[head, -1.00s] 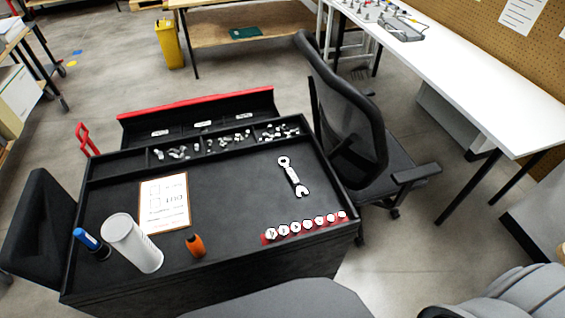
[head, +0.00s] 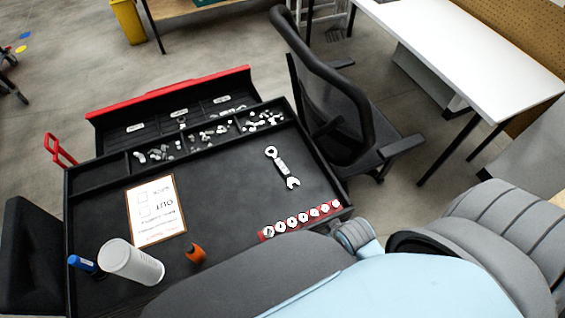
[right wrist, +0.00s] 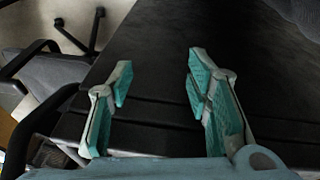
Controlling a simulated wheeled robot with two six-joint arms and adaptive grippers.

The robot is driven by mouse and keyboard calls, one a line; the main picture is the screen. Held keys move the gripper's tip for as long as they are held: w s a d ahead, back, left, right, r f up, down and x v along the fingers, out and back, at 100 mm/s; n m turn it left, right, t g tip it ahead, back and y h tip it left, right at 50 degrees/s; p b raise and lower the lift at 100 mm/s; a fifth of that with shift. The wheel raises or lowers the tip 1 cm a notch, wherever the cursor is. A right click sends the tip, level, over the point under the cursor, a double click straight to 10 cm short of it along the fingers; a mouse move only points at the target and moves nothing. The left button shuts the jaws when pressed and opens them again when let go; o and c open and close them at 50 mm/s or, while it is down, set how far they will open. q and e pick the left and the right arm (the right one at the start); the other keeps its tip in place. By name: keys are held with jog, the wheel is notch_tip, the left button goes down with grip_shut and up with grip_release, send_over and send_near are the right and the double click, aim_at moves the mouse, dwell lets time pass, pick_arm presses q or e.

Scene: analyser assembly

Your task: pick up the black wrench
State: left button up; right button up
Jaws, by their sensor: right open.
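A wrench (head: 281,167) lies on the right part of the black tool cart top (head: 100,215). The wrench does not show in that view. In the head view my right arm comes in at the lower right, and its fingers are hidden. My left gripper is not in view.
A red rail of sockets (head: 300,220) lies in front of the wrench. A white cylinder (head: 131,262), blue marker (head: 84,264), orange object (head: 195,253) and clipboard (head: 156,210) are at left. Parts bins (head: 208,133) line the back. A chair (head: 345,110) stands close on the right.

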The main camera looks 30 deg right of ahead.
notch_tip(320, 180, up, 11)
jog(key=p, duration=0.2)
jog(key=g+y, duration=0.1)
jog(key=g, duration=0.2)
send_near(285, 171)
notch_tip(285, 171, down, 9)
jog(key=b, duration=0.3)
jog(key=shift+b, duration=0.35)
jog(key=shift+r, duration=0.2)
grip_shut()
